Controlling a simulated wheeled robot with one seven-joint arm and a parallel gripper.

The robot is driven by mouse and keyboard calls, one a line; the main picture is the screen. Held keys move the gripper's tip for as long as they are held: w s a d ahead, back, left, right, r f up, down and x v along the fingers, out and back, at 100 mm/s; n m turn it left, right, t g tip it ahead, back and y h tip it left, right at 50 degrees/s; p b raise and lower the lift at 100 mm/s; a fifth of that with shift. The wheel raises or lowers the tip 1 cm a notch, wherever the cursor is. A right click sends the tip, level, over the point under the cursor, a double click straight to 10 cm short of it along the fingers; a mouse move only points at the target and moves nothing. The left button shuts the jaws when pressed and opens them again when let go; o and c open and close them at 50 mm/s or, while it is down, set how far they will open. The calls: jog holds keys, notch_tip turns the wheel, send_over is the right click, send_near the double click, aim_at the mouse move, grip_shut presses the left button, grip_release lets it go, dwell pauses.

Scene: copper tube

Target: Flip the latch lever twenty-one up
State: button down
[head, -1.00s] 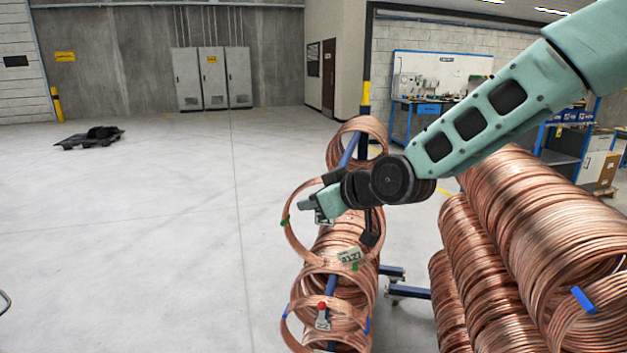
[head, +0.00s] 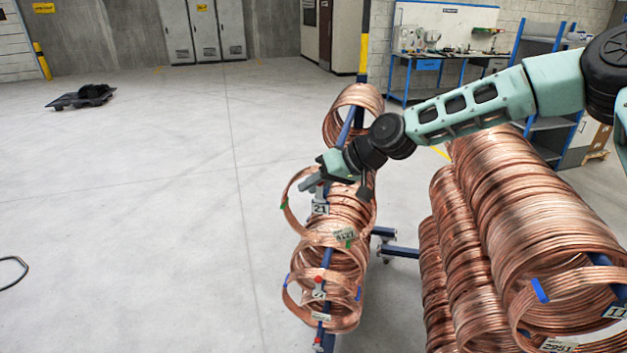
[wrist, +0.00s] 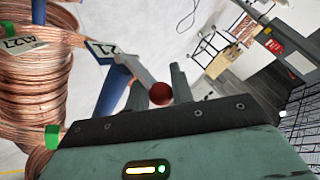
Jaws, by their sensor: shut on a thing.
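Latch lever twenty-one shows in the wrist view as a grey metal arm (wrist: 133,68) ending in a red ball knob (wrist: 160,93). It joins a blue bar (wrist: 114,88) beside a white number tag (wrist: 103,48). In the head view the tag reading 21 (head: 320,208) hangs just below my gripper (head: 311,186). My gripper's fingers (wrist: 160,86) are closed around the knob end of the lever. In the head view my gripper hides most of this lever.
Copper coils (head: 350,215) hang along the blue bar behind and below my gripper. Another lever with a red knob (head: 318,280) is lower on the rack. Large coils (head: 500,210) stand close on the right.

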jog(key=shift+s+f+g, duration=0.2)
jog(key=shift+g, duration=0.1)
jog(key=c, duration=1.3)
grip_release()
jog(key=shift+o, duration=0.2)
jog(key=shift+w+d, duration=0.1)
jog(key=shift+w, duration=0.05)
